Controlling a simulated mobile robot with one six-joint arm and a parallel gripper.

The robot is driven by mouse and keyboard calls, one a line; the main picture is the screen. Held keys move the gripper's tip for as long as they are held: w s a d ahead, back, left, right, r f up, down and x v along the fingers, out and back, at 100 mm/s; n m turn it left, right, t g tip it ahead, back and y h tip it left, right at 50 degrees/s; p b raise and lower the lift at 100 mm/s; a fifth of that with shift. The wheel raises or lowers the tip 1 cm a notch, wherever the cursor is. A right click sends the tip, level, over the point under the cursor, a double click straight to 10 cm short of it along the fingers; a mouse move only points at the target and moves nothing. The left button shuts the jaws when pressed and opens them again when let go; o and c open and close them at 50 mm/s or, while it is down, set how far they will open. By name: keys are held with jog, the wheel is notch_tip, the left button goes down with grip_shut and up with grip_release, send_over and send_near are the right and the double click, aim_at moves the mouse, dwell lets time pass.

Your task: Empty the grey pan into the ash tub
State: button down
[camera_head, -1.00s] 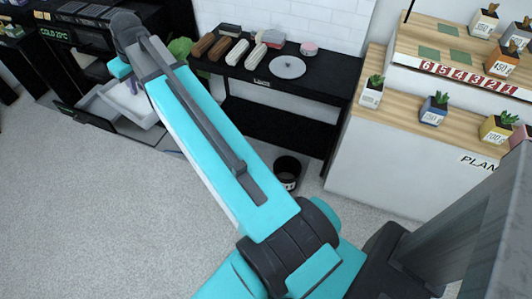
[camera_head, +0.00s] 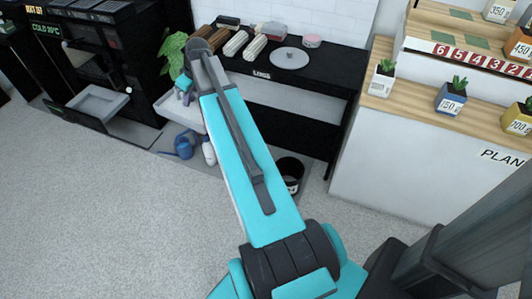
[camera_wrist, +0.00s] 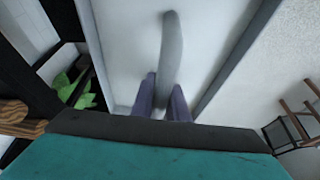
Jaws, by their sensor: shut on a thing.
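The grey pan (camera_head: 178,110) is a pale, shallow tray held in the air at the end of my arm, left of the black bench. In the wrist view the pan (camera_wrist: 215,45) fills the middle, its grey handle bar (camera_wrist: 169,45) running up from between my fingers. My gripper (camera_wrist: 164,84) is shut on that handle; in the head view my gripper (camera_head: 185,95) is small and partly hidden by my arm. I cannot make out any contents in the pan. A black round tub with a white label (camera_head: 290,171), apparently the ash tub, stands on the floor below the bench, right of my forearm.
The black bench (camera_head: 318,80) carries several rolls and a grey round lid (camera_head: 290,58). A blue watering can (camera_head: 183,147) and a white bottle (camera_head: 209,152) stand below the pan. An open black unit (camera_head: 110,115) is at left, a plant counter (camera_head: 400,140) at right. The front floor is clear.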

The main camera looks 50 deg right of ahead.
jog(key=s+d+f+b, duration=0.5)
jog(key=d+f+b, duration=0.2)
jog(key=f, duration=0.6)
jog(key=s+d+f+n+b, duration=0.1)
jog(key=s+d+f+b, duration=0.4)
jog(key=f, duration=0.9)
jog(key=s+d+f+b, duration=0.5)
jog(key=d+f+b, duration=0.5)
jog(key=d+f, duration=0.3)
jog(key=shift+s+d+f+y, duration=0.3)
jog(key=shift+s+d+f, duration=0.05)
jog(key=shift+d+f, duration=0.1)
jog(key=shift+f+b, duration=0.15)
jog(key=shift+b, duration=0.3)
jog(key=f+t+b, duration=0.1)
jog(key=b, duration=0.2)
jog(key=s+f+t+y+b, duration=0.1)
jog(key=t+b, duration=0.1)
jog(key=b, duration=0.1)
jog(key=shift+f, duration=0.1)
jog(key=shift+s+d+r+t+y+b, duration=0.15)
jog(key=shift+s+r+t+y+b, duration=0.15)
jog(key=shift+r+t+b, duration=0.45)
jog(key=shift+s+d+r+t+y+b, duration=0.2)
jog(key=shift+s+r+t+b, duration=0.25)
jog(key=shift+t+b, duration=0.35)
dwell(0.9)
